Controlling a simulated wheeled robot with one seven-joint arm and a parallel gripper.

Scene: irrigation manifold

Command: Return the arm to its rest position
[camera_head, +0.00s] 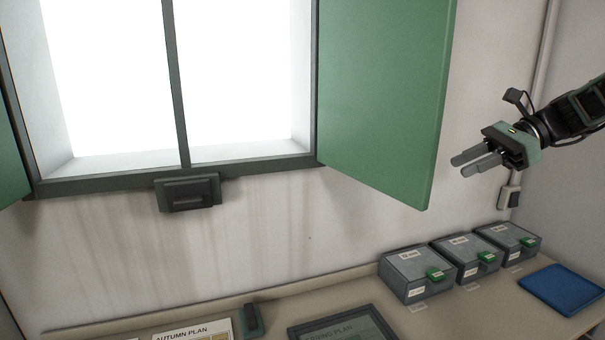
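My gripper (463,165) is raised in the air at the upper right, in front of the bare wall. My arm (578,112) reaches in from the right edge. The two grey fingers point left and slightly down. They lie close side by side, and nothing shows between them. The gripper is well above the counter and apart from the green shutter on its left.
A green shutter (385,95) stands open beside the window. A conduit (546,50) runs down the wall behind my gripper to a socket (510,194). Three grey boxes (408,266) with green latches and a blue folder (562,288) lie on the counter (480,318) below.

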